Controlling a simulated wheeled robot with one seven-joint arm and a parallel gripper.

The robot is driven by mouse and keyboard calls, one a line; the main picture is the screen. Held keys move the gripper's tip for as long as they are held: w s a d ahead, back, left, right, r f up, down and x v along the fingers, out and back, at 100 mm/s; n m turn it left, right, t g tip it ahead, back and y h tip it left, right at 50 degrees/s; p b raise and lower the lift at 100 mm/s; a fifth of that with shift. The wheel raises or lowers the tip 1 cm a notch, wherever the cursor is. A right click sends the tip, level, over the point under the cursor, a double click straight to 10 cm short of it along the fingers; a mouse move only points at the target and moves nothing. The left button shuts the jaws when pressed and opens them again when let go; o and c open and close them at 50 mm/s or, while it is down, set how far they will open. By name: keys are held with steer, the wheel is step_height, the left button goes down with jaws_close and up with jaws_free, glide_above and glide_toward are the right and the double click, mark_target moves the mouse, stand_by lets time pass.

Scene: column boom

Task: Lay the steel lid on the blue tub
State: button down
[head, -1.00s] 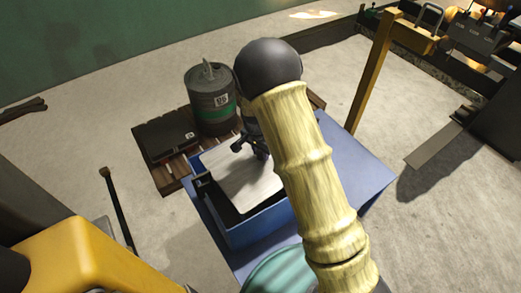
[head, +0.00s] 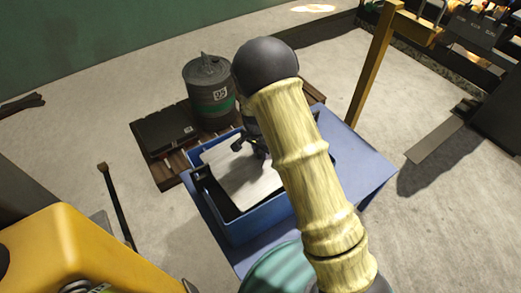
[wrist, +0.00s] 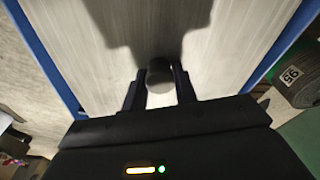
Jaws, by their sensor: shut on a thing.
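The steel lid (head: 238,175) is a pale flat plate over the blue tub (head: 250,226), whose near wall and left rim show in the head view. My gripper (head: 250,150) is shut on the lid's round knob (wrist: 160,72), which shows between the fingers in the wrist view. The lid (wrist: 100,50) fills most of the wrist view, with blue tub rim (wrist: 40,45) along its left and right. A dark gap shows between lid and near rim in the head view. I cannot tell if the lid touches the tub. My arm hides the right side.
The tub stands on a blue table (head: 350,165). Behind it, a dark wooden pallet (head: 165,175) bears a grey drum (head: 210,95) with a green band and a black case (head: 163,130). A yellow post (head: 375,65) rises at the right. A teal round thing (head: 275,272) is at the front.

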steer(key=shift+f, duration=0.25)
steer(key=c, duration=1.1)
jaws_free()
steer(key=shift+o, duration=0.4)
steer(key=shift+f, duration=0.15)
step_height(320, 180, up, 18)
steer(key=s+a+p, duration=0.1)
steer(key=shift+s+f, duration=0.25)
steer(key=shift+s, duration=0.1)
steer(key=shift+a, duration=0.1)
